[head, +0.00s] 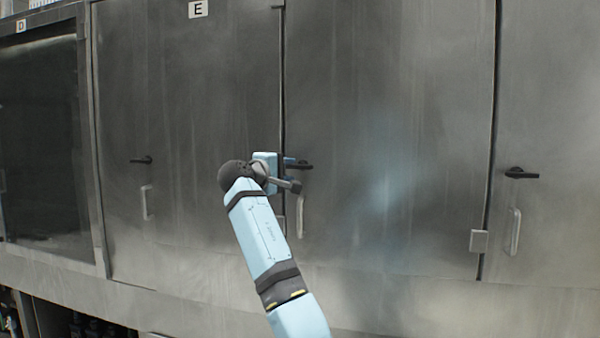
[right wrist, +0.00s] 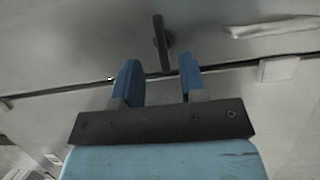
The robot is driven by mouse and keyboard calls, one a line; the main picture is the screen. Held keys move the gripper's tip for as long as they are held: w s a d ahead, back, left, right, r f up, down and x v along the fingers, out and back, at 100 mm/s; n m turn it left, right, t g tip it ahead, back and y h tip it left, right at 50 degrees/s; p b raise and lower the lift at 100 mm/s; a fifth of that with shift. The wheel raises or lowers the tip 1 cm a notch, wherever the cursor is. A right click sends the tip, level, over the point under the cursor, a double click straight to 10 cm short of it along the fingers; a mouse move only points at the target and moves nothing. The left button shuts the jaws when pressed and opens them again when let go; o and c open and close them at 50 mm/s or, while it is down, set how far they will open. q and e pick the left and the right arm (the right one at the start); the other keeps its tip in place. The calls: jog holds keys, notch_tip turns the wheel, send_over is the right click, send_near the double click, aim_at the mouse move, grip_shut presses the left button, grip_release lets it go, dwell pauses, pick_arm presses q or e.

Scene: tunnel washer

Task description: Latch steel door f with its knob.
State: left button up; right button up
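The steel door right of the door labelled E, taken to be door f (head: 390,120), looks flush with its frame in the head view; no F label shows. Its black knob (head: 304,165) is at the left edge, its lever pointing left-right. My right gripper (head: 291,174) is at that edge, close by the knob. In the right wrist view the fingers of my right gripper (right wrist: 159,75) are apart, and the dark knob (right wrist: 160,42) lies ahead, its near end between them in the picture. I cannot tell whether they touch it. My left gripper is not in view.
A pale pull handle (head: 300,215) is below the knob. Door E (head: 180,90) is to the left, with its own knob (head: 141,160) and handle (head: 147,202). Another door (head: 550,100) is to the right. A small metal block (head: 479,241) sits at the right seam.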

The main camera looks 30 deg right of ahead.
jog(key=v, duration=0.6)
jog(key=shift+b, duration=0.3)
jog(key=s+a+f+n+t+y+p, duration=0.1)
jog(key=a+f+n+t+y+p, duration=0.15)
jog(key=f, duration=0.85)
jog(key=a+f+n+t+y+p, duration=0.1)
jog(key=f+t+y, duration=0.15)
jog(key=f, duration=0.95)
jog(key=s+a+f+n+t+y+p, duration=0.15)
jog(key=f+y, duration=0.25)
jog(key=f, duration=0.7)
jog(key=s+a+f+y+p, duration=0.1)
jog(key=s+a+f+y, duration=0.2)
jog(key=s+f, duration=0.45)
jog(key=s+a+f+y+p, duration=0.1)
jog(key=s+a+f+y, duration=0.15)
jog(key=s+f, duration=0.45)
jog(key=s+a+f+m+y+p, duration=0.1)
jog(key=s+a+f+m+y, duration=0.1)
jog(key=s, duration=1.1)
jog(key=s+a+f+m+g+y+p, duration=0.1)
jog(key=s+a+f+m+y+p, duration=0.1)
jog(key=s, duration=1.1)
jog(key=a+f+m+y, duration=0.1)
jog(key=a+f+y, duration=0.1)
jog(key=a+f, duration=0.1)
jog(key=shift+s+a+p, duration=0.15)
jog(key=shift+a+p, duration=0.15)
jog(key=shift+a, duration=0.05)
